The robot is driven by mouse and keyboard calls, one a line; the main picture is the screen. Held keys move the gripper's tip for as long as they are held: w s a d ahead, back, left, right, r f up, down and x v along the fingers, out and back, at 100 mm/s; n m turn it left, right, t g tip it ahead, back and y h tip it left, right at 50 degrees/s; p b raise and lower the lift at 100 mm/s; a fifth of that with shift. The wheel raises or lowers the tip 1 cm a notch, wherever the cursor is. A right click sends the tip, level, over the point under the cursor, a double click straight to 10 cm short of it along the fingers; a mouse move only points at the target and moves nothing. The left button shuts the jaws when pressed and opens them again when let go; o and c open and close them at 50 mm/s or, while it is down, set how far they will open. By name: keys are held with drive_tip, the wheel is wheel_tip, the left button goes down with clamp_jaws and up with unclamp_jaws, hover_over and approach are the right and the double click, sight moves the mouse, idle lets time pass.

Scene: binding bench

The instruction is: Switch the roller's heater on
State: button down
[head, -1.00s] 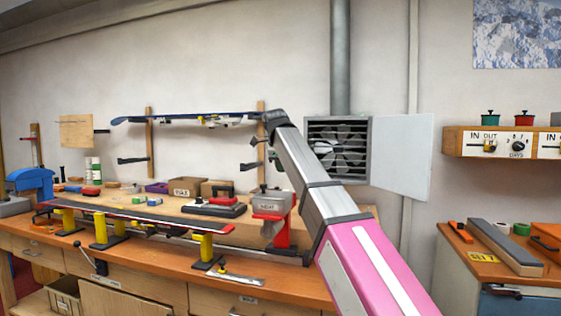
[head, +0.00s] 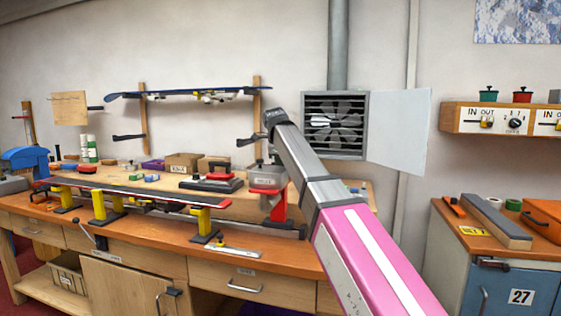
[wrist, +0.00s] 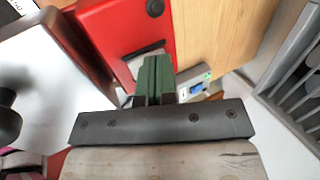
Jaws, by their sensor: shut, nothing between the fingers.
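A grey box with a label on its front, on a red stand (head: 278,208), stands at the right end of the bench; it looks like the roller unit. In the wrist view a red body (wrist: 105,35) with a dark slot and a round black knob lies just beyond my fingers. A pale metal surface lies to its left. My gripper (wrist: 154,62) shows green fingers held together with nothing between them, close to the red body; I cannot tell if they touch. In the head view my arm hides the fingers. A small grey panel (wrist: 192,88) with green and blue parts is right of the fingers.
The wooden bench (head: 150,248) holds a long board on yellow stands (head: 100,200), a black-and-red tool (head: 212,182) and boxes. A wall fan (head: 335,125) with an open door is behind my arm. A blue cabinet (head: 480,280) stands right.

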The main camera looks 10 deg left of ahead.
drive_tip(key=shift+w+f, duration=0.1)
drive_tip(key=shift+f, duration=0.1)
idle(0.3)
drive_tip(key=shift+s+a+f, duration=0.1)
drive_tip(key=shift+s+f, duration=0.05)
drive_tip(key=shift+s, duration=0.75)
